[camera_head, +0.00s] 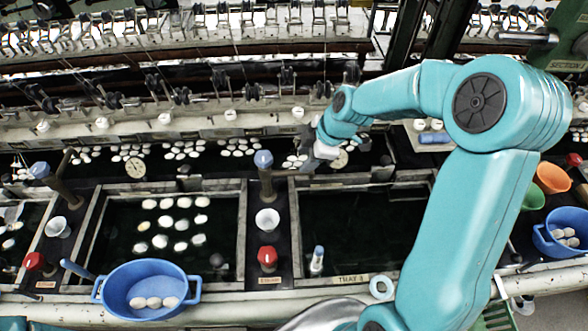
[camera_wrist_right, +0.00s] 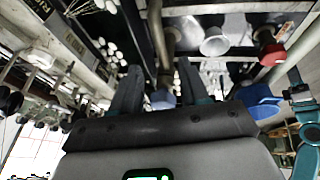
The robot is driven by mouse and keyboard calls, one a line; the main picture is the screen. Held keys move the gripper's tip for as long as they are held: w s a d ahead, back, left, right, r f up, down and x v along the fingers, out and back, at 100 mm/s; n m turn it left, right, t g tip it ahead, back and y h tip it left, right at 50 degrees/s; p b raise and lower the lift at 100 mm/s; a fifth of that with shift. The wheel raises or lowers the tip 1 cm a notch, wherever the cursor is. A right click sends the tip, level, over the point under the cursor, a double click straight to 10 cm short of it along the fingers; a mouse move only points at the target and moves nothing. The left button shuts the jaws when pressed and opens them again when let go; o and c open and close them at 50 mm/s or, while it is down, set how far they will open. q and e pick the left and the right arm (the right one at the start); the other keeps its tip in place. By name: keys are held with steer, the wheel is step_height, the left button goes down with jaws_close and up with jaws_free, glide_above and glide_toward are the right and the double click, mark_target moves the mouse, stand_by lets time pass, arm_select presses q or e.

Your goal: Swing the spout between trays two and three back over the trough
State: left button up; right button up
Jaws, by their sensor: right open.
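The spout between trays two and three (camera_head: 267,184) is a brown pipe with a blue knob (camera_head: 263,158), standing behind a white cup (camera_head: 267,220). Which way its outlet points is unclear. Tray two (camera_head: 243,220) holds several pale cocoons on dark water; tray three (camera_head: 352,281) looks empty of cocoons. My right gripper (camera_head: 310,156) is open, just right of the knob. In the right wrist view the blue knob (camera_wrist_right: 163,99) shows between the spread fingers (camera_wrist_right: 158,90), with the brown pipe (camera_wrist_right: 158,45) beyond; contact cannot be told. My left gripper is out of view.
A red knob (camera_head: 267,258) stands in front of the cup. A blue basin with cocoons (camera_head: 145,290) sits at the front left. Another blue-knobbed spout (camera_head: 40,170) is farther left. The reeling machinery runs along the back. Blue, orange and green bowls stand at right.

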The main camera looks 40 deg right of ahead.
mark_target(294, 171)
steer(key=b+x, duration=0.1)
steer(key=x, duration=0.5)
steer(key=shift+s+f, duration=0.1)
steer(key=shift+w+f, duration=0.25)
steer(key=shift+f, duration=0.15)
steer(key=shift+s+d+r, duration=0.1)
steer(key=shift+s+r, duration=0.05)
steer(key=shift+s, duration=0.15)
steer(key=shift+w, duration=0.2)
steer(key=c, duration=0.6)
jaws_close()
